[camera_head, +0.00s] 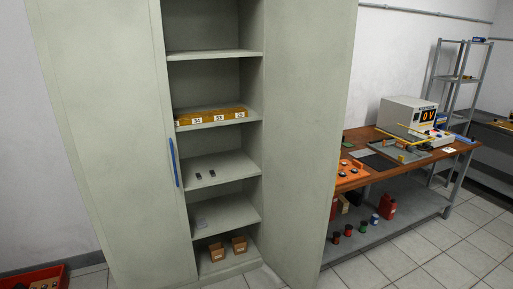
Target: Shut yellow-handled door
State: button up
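A tall grey-green cabinet stands in front of me. No yellow handle is visible on the cabinet; the far side of the open door is hidden. My gripper is not in view.
Right of the open door stands a wooden-topped workbench (360,135) with instruments. A red bin (40,279) is at lower left. Tiled floor (430,255) is clear at lower right.

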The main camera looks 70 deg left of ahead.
aim_at(309, 44)
jog(key=u, duration=0.7)
jog(key=i, duration=3.85)
jog(key=u, duration=3.45)
jog(key=k, duration=0.45)
